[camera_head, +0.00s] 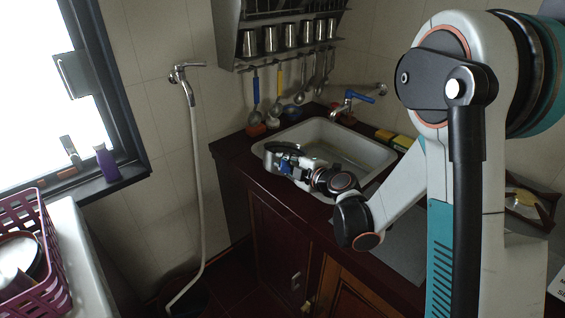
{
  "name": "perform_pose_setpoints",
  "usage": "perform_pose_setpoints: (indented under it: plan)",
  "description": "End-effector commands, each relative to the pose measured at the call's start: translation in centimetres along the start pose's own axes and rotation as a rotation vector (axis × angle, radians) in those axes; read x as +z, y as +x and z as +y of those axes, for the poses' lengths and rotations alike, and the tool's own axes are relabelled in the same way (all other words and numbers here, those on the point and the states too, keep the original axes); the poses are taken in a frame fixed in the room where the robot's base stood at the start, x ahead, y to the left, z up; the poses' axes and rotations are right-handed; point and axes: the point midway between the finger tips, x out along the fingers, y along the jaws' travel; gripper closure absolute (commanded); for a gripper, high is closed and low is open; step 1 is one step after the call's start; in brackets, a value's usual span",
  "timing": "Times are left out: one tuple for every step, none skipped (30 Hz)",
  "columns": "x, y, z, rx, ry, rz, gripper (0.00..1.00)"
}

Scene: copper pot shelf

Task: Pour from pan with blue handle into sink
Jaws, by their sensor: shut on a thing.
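The white sink (372,141) is set into a dark red counter in the middle of the view. My arm reaches from the right, and my gripper (287,165) is over the sink's front left part. It is shut on the pan with the blue handle (270,149); the pan is small and dark here, with a bit of blue at the gripper. The pan seems tilted, but I cannot tell exactly how far. Its contents and most of its handle are hidden by the gripper.
A faucet (347,103) with a blue lever stands behind the sink. Utensils (279,88) hang under a shelf of metal cups (291,38). Sponges (403,142) lie right of the sink. A purple crate (48,258) is at left, and a hose (198,180) hangs on the wall.

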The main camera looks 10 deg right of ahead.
Motion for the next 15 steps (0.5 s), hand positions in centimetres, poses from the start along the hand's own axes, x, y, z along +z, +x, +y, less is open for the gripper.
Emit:
perform_pose_setpoints:
  plan:
    - [0.0,-0.1,1.1,-0.009,0.019,0.001,1.00]
    - [0.1,0.0,1.5,-0.015,0.032,0.002,1.00]
    - [0.2,0.0,1.9,-0.023,0.050,0.003,1.00]
    - [0.3,0.0,2.3,-0.030,0.063,0.004,1.00]
    - [0.5,0.0,2.6,-0.036,0.078,0.005,1.00]
    - [1.0,0.2,2.9,-0.048,0.101,0.007,1.00]
    - [1.2,0.3,3.2,-0.057,0.119,0.009,1.00]
    - [1.5,0.4,3.5,-0.065,0.137,0.009,1.00]
    - [1.8,0.6,3.8,-0.077,0.160,0.012,1.00]
    - [2.1,0.7,4.1,-0.085,0.178,0.012,1.00]
    - [2.3,0.7,4.4,-0.094,0.196,0.014,1.00]
    - [2.7,0.9,4.6,-0.104,0.217,0.016,1.00]
    - [3.0,0.9,4.8,-0.111,0.233,0.018,1.00]
    - [3.4,1.0,5.1,-0.118,0.247,0.019,1.00]
    - [3.8,1.0,5.4,-0.127,0.268,0.020,1.00]
